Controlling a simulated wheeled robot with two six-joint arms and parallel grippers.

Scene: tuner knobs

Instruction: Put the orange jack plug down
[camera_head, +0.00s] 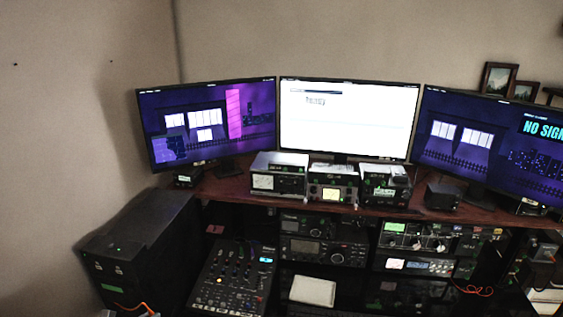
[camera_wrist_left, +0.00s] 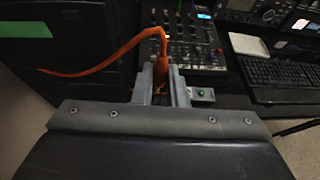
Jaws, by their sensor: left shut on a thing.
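In the left wrist view, my left gripper (camera_wrist_left: 161,92) is shut on the orange jack plug (camera_wrist_left: 162,68), which stands roughly upright between the fingers. Its orange cable (camera_wrist_left: 95,68) rises from the plug, bends over and runs off to the left. The plug's lower tip is hidden by the fingers. In the head view, a short piece of orange cable (camera_head: 134,307) shows at the bottom left, in front of the black cabinet. My right gripper is in neither view.
A black cabinet (camera_head: 145,245) stands at the left, beside a mixer (camera_head: 232,278). A small grey box with a green light (camera_wrist_left: 201,96) sits just right of the fingers. A keyboard (camera_wrist_left: 285,75) lies farther right. Radios and three monitors fill the desk (camera_head: 230,190).

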